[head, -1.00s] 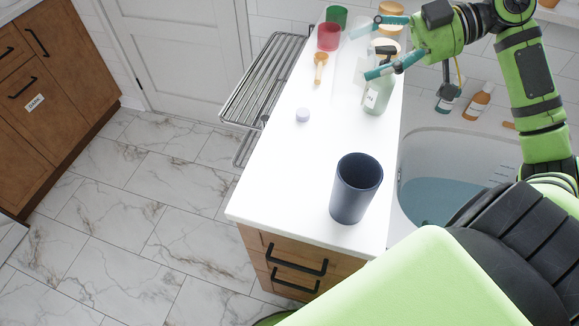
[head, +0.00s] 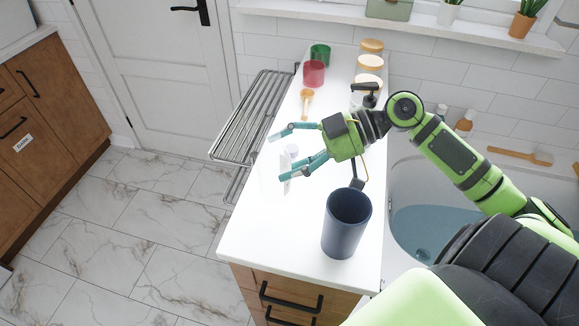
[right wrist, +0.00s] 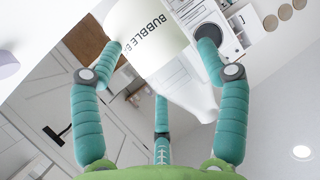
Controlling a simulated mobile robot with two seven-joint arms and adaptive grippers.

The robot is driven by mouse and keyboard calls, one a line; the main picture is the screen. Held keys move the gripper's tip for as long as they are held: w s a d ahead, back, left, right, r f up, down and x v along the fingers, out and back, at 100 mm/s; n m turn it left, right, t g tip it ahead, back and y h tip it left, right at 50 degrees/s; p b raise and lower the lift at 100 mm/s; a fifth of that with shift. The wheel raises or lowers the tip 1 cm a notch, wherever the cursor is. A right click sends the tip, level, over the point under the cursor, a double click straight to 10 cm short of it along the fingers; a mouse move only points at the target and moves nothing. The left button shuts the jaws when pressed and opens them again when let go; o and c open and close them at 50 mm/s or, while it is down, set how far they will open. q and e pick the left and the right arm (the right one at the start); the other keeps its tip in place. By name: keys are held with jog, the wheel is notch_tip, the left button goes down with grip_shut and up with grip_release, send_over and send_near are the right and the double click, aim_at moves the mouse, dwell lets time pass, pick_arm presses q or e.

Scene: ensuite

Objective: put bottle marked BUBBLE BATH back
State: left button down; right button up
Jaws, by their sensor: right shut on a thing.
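The BUBBLE BATH bottle (right wrist: 150,28) is pale, with dark lettering that is partly cut off in the right wrist view. It lies between the teal fingers of my right gripper (right wrist: 160,65), which is shut on it. In the head view my right gripper (head: 287,162) is over the middle of the white counter (head: 255,225), fingers pointing left. There the pale bottle blends into the white counter and its outline is hard to make out. My left gripper is not in view.
A dark blue cup (head: 343,230) stands at the counter's near end. A metal rack (head: 250,115) is left; the bath (head: 435,225) is right.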

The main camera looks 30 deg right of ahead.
notch_tip(320, 180, down, 3)
jog(key=shift+f+p, duration=0.2)
jog(key=shift+p, duration=0.25)
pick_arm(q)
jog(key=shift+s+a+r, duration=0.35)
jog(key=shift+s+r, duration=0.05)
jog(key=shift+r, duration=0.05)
pick_arm(e)
jog(key=shift+f, duration=0.25)
jog(key=o, duration=1.3)
jog(key=shift+f, duration=0.1)
jog(key=shift+c, duration=0.2)
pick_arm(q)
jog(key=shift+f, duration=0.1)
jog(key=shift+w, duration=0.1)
